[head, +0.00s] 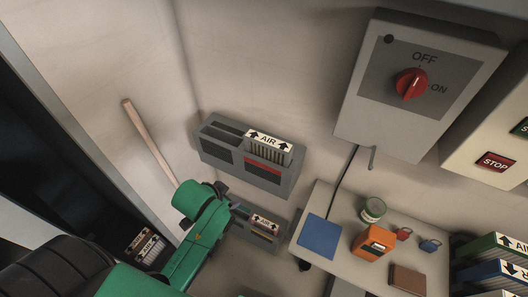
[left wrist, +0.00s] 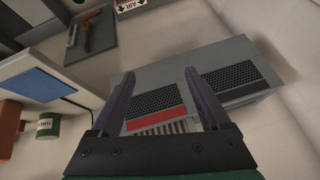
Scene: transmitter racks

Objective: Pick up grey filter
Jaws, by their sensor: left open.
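A filter with grey pleats and a white AIR label with arrows (head: 268,143) sits in the upper grey wall housing (head: 222,153) in the head view. Its label stands above the housing's top. In the left wrist view, pale pleats (left wrist: 168,128) show beside the housing's red stripe, between my fingers. My left gripper (head: 237,205) is open and empty, below and left of the upper housing. In the left wrist view its two dark fingers (left wrist: 160,98) are spread in front of the housing (left wrist: 235,52). I cannot tell how far they are from it. My right gripper is not in view.
A lower grey housing (head: 262,241) holds a red-lettered AIR filter (head: 265,222). More filters lie at lower left (head: 146,244) and on the right (head: 503,270). A table (head: 336,206) holds a blue mat (head: 319,236), an orange box (head: 372,242) and a can (head: 373,209). A pole (head: 150,140) leans on the left wall.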

